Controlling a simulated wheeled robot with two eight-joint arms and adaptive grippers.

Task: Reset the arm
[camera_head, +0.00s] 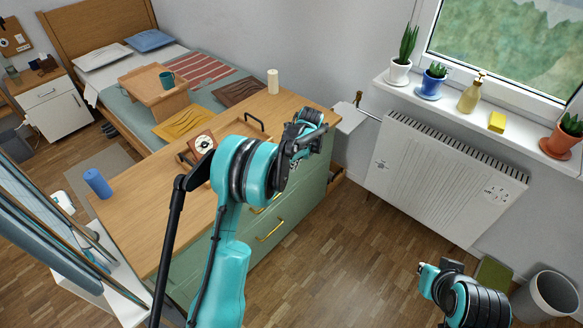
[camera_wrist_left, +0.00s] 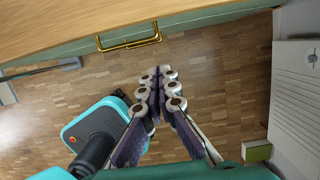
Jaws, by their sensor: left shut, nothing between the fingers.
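My left arm (camera_head: 262,172) reaches in over the dresser from the lower left in the head view. My left gripper (camera_head: 298,152) is at the end of that arm, near the dresser's right edge, partly hidden by the wrist. In the left wrist view my left gripper (camera_wrist_left: 159,82) is shut, its fingers together with nothing between them. A gold handle (camera_wrist_left: 128,42) on the green dresser front lies beyond the fingertips, apart from them. Part of my right arm (camera_head: 470,300) shows at the lower right of the head view; its gripper is not seen.
The dresser's wooden top (camera_head: 135,215) holds a blue cylinder (camera_head: 97,183), a tray and a pale candle (camera_head: 273,82). A white radiator (camera_head: 440,175) stands at the right wall. A grey bin (camera_head: 548,297) is lower right. Wooden floor (camera_head: 345,250) is clear between dresser and radiator.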

